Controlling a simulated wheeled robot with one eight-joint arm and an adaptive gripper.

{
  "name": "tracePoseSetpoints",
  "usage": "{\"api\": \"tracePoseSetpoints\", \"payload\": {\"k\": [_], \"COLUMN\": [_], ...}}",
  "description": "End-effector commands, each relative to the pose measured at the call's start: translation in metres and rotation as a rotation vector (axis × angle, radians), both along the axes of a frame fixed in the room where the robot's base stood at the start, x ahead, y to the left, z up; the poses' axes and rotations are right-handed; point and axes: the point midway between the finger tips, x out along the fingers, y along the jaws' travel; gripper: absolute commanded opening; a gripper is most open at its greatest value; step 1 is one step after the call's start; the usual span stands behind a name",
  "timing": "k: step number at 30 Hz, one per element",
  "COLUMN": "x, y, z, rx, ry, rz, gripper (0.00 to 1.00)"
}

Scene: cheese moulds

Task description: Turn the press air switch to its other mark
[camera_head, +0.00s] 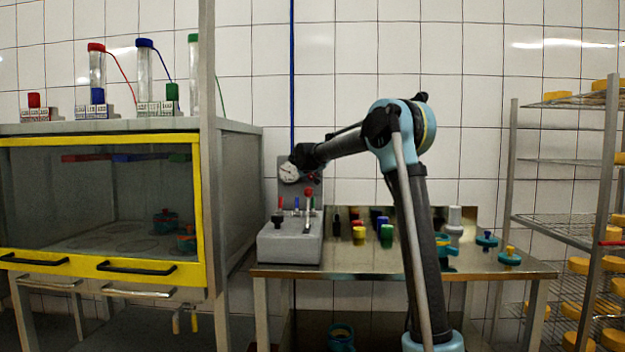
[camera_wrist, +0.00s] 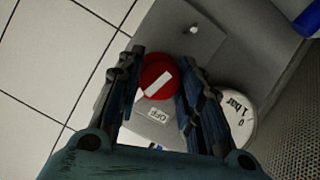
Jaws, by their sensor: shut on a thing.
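The press air switch is a round red knob (camera_wrist: 157,77) with a white bar across it, on a grey plate in the wrist view. The white bar lies diagonally. A label (camera_wrist: 158,115) that seems to read OFF sits below the knob; the other mark is not visible. My gripper (camera_wrist: 155,88) has its two dark fingers on either side of the knob, shut on it. In the head view my gripper (camera_head: 302,157) is at the upright panel (camera_head: 285,162) behind the grey press, and a bit of red (camera_head: 315,178) shows beside the gauge.
A pressure gauge (camera_wrist: 238,118) sits close to the right finger; it also shows in the head view (camera_head: 289,172). The grey press (camera_head: 290,244) stands on the steel table (camera_head: 375,262) with several coloured pieces. A yellow-framed cabinet (camera_head: 100,262) is left, a cheese rack (camera_head: 555,228) right.

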Motion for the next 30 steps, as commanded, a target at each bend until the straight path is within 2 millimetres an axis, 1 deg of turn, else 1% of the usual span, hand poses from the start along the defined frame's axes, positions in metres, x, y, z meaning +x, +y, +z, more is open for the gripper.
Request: {"api": "tracePoseSetpoints", "payload": {"k": [21,30], "x": [0.001,0.0011], "y": [0.0024,0.003], "z": [-0.002,-0.0026], "rx": [-0.675,-0.907], "ry": [-0.005,-0.006], "rz": [0.0,0.001], "gripper": [0.1,0.1]}}
